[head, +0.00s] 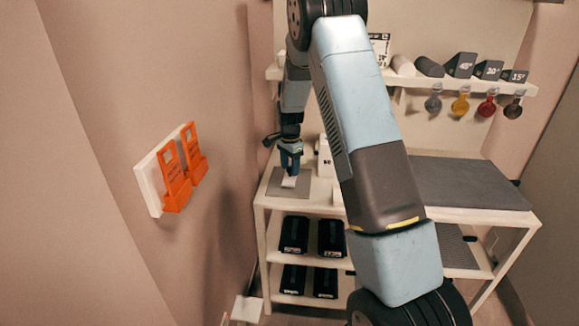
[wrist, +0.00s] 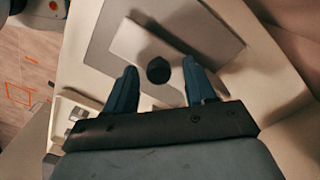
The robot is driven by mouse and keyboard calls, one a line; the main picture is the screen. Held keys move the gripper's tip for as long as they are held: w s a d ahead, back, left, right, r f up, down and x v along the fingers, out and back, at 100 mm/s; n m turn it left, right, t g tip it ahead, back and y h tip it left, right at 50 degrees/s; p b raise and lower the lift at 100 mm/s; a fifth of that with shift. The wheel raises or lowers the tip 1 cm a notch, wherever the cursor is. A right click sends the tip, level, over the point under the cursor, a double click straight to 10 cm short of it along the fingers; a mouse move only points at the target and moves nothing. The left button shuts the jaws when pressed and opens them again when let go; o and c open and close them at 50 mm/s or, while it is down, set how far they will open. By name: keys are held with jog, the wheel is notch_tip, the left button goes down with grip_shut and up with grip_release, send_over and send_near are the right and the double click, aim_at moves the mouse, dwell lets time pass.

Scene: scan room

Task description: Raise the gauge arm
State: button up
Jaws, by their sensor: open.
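A pale block-like part (wrist: 145,42) lies on a grey pad (wrist: 103,38) in the wrist view, with a dark round knob (wrist: 158,72) at its near side. This looks like the gauge and its arm, but I cannot tell its hinge. My gripper (wrist: 159,67) is open, with one blue finger on each side of the knob; contact is not visible. In the head view my gripper (head: 290,163) points down over the pale part (head: 289,182) at the left end of the bench (head: 322,199). My arm hides part of the bench there.
A shelf (head: 520,88) above holds angle blocks (head: 461,65) and cylinders (head: 430,67), with coloured tags hanging below. Black bins (head: 294,235) fill the lower shelves. A dark mat (head: 465,182) lies clear at right. Orange holders (head: 175,177) hang on the left wall.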

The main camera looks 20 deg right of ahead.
jog(key=shift+c, duration=0.4)
grip_shut()
jog(key=shift+a, duration=0.15)
